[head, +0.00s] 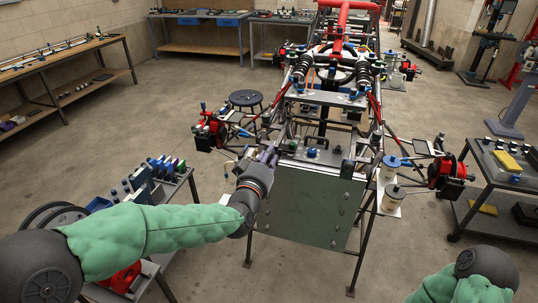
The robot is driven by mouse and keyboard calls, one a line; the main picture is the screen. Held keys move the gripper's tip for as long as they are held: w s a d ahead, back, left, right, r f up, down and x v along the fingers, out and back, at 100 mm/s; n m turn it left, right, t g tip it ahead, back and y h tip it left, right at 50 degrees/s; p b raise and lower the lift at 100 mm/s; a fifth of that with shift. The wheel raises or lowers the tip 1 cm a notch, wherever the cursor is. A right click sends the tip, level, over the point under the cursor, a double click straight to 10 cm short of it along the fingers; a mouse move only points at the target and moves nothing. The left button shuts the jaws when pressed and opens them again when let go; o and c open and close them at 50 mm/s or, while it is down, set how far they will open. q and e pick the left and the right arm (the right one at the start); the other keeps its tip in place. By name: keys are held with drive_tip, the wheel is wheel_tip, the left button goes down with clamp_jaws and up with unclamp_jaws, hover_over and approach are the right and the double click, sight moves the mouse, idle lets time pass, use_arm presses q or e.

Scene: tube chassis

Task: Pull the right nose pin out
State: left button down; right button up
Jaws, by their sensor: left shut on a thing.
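The tube chassis (372,150) stands ahead with its nose end toward me, and a grey-green nose panel (312,208) hangs at its front. My left gripper (268,158) is at the upper left corner of this panel, beside the frame. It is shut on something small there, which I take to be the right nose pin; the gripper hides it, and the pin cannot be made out. Whether the pin is still in its hole cannot be told. My right arm shows at the lower right; its gripper is out of view.
A tool cart (180,190) with bottles and boxes stands at the left, close to my left arm. Another cart (475,212) stands at the right. A round stool (245,98) stands behind. Open floor lies at the left.

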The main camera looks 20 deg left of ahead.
use_arm(q)
drive_tip(key=s, duration=0.2)
drive_tip(key=shift+s+a+r, duration=0.1)
drive_tip(key=shift+s+r, duration=0.05)
drive_tip(key=shift+s, duration=0.2)
drive_tip(key=c, duration=1.1)
unclamp_jaws()
drive_tip(key=shift+o, duration=0.4)
drive_tip(key=shift+s, duration=0.2)
drive_tip(key=shift+w, duration=0.1)
drive_tip(key=s, duration=1.2)
drive_tip(key=shift+a, duration=0.2)
